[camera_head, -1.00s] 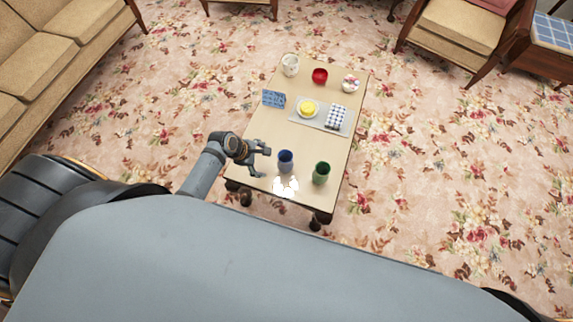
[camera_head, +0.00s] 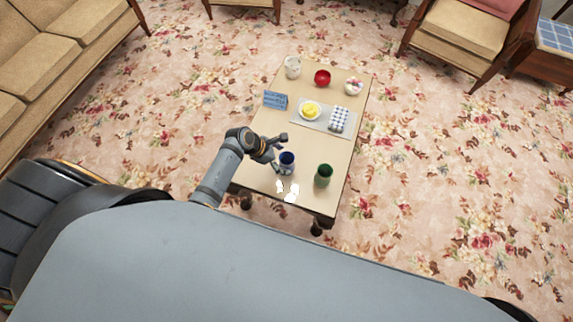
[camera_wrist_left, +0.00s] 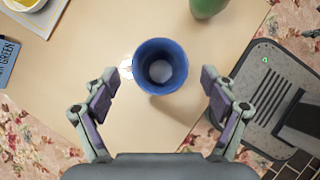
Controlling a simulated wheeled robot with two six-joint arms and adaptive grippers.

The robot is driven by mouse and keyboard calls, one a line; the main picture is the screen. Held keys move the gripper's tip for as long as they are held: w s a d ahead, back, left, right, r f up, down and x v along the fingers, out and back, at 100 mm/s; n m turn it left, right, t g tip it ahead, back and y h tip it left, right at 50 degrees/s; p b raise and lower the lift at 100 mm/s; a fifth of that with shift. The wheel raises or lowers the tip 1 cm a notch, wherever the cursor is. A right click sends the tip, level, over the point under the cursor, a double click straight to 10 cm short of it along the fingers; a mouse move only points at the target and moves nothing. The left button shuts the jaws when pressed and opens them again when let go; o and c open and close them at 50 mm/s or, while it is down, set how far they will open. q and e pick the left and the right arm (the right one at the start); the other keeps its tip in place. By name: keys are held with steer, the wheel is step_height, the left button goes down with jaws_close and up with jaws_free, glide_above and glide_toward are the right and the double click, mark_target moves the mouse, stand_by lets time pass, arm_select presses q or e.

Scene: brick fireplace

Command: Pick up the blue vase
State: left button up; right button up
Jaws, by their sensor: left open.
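The blue vase (camera_head: 287,158) stands upright near the front of the low table, left of the green vase (camera_head: 324,175). In the left wrist view the blue vase (camera_wrist_left: 159,66) is seen from above, with its open mouth showing. My left gripper (camera_head: 279,153) is open, its fingers around the near sides of the blue vase. In the wrist view the left gripper (camera_wrist_left: 160,88) has gaps between its pads and the vase on both sides. The green vase (camera_wrist_left: 207,6) is partly cut off at the top there. My right gripper is not in view.
The table (camera_head: 264,181) also bears a tray with a yellow item (camera_head: 310,110) and a checked cloth (camera_head: 339,120), a blue box (camera_head: 275,100), a red bowl (camera_head: 322,78) and a white vase (camera_head: 292,67). White objects (camera_head: 289,190) show near the front edge.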

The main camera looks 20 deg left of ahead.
arm_select(q)
steer(key=x, duration=0.3)
steer(key=shift+w+f+b, duration=0.1)
steer(key=shift+f+b, duration=0.25)
steer(key=c, duration=1.4)
steer(key=shift+r, duration=0.1)
